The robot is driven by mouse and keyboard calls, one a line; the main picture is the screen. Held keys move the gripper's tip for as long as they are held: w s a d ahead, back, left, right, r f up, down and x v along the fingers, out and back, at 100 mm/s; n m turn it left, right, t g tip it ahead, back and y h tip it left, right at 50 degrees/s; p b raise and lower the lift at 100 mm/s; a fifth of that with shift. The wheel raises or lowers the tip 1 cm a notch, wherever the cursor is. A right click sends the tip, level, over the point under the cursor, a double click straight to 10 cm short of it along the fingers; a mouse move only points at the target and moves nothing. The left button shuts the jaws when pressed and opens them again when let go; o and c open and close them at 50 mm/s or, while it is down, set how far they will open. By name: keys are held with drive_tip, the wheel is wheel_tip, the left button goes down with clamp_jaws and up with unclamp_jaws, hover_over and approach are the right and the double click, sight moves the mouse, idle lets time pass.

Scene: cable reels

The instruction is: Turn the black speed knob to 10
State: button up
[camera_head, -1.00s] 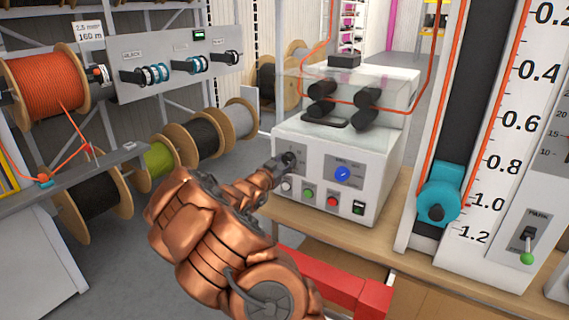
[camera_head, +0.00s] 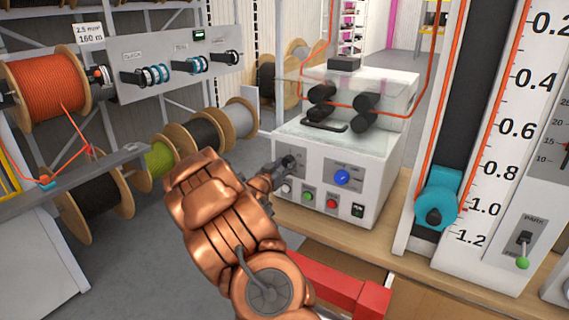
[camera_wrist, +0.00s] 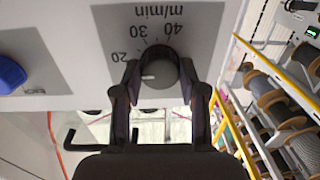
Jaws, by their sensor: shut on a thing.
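The black speed knob (camera_wrist: 159,70) sits on a grey dial plate (camera_wrist: 200,20) with upside-down marks 20, 30, 40 and "m/min" in the wrist view. Its white pointer line points left there, a little below the 20. I cannot see a 10 mark; the left finger covers that part of the dial. My gripper (camera_wrist: 160,85) is shut on the knob, one dark finger on each side. In the head view the knob (camera_head: 289,162) is at the upper left of the white machine's front (camera_head: 322,205), with my gripper (camera_head: 280,170) at it.
A blue knob (camera_head: 342,178) is right of the black knob; white, green (camera_head: 307,196) and red (camera_head: 331,202) buttons and a black switch sit below. Clear-covered rollers (camera_head: 365,112) hold orange cable above. A tall scale stands at right, cable reels at left.

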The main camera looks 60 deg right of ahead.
drive_tip(key=shift+r+n+p, duration=0.25)
drive_tip(key=shift+n+p, duration=0.95)
drive_tip(key=shift+p, duration=0.5)
drive_tip(key=n+p, duration=0.2)
drive_tip(key=p, duration=0.1)
drive_tip(key=shift+f+n+p, duration=0.2)
drive_tip(key=shift+n+p, duration=1)
drive_tip(key=shift+n, duration=0.3)
drive_tip(key=o, duration=1.1)
drive_tip(key=shift+o, duration=0.2)
drive_tip(key=a, duration=1.2)
drive_tip(key=shift+s+r, duration=0.2)
drive_tip(key=shift+s, duration=0.2)
